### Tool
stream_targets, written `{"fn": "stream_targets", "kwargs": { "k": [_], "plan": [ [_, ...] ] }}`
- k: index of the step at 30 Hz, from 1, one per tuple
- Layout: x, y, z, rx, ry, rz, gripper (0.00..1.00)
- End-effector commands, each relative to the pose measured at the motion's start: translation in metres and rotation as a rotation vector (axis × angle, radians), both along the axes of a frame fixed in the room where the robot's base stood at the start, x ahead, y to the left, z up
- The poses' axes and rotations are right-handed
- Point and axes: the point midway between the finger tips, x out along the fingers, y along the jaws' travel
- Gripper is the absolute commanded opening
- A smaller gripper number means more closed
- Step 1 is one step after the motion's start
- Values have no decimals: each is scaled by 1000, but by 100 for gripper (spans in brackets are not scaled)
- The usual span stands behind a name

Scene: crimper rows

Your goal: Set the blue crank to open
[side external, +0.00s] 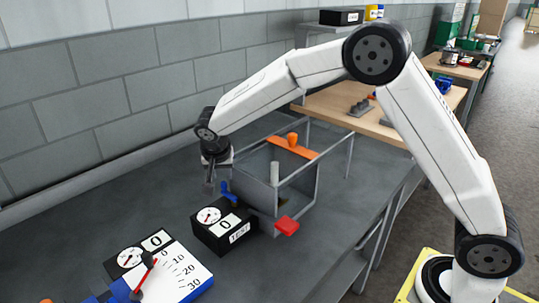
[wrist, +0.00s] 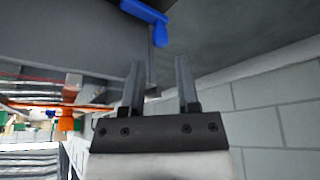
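The blue crank (side external: 229,191) sits low at the left side of the grey metal frame, just above a black gauge box; which setting it points to cannot be read. It also shows at the top of the wrist view (wrist: 145,12), beyond my fingertips and slightly left of the gap between them. My gripper (side external: 209,186) hangs close to the crank, to its left in the side view. In the wrist view my gripper (wrist: 160,68) has its two fingers apart with nothing between them. The gripper does not appear to touch the crank.
The grey frame (side external: 318,184) carries an orange handle (side external: 293,146) and a red handle (side external: 287,226). A black gauge box (side external: 225,225) stands below the crank. A scale panel with a red pointer (side external: 148,275) lies at lower left. A block wall (wrist: 275,125) runs behind.

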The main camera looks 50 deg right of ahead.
Motion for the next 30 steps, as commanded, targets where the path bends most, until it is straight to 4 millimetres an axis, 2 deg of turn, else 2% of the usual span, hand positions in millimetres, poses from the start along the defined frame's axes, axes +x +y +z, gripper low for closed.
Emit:
{"fn": "stream_targets", "kwargs": {
  "k": [6,12,24,25,28,29,30],
  "plan": [
    [7,-7,-26,2,1,-1,40],
    [13,-12,-43,1,-1,-1,40],
    [15,-14,-49,1,-1,1,40],
    [15,-14,-49,1,-1,1,37],
    [14,-14,-49,1,-1,1,5],
    [14,-14,-49,1,-1,1,0],
    [14,-14,-49,1,-1,1,0]
  ]
}}
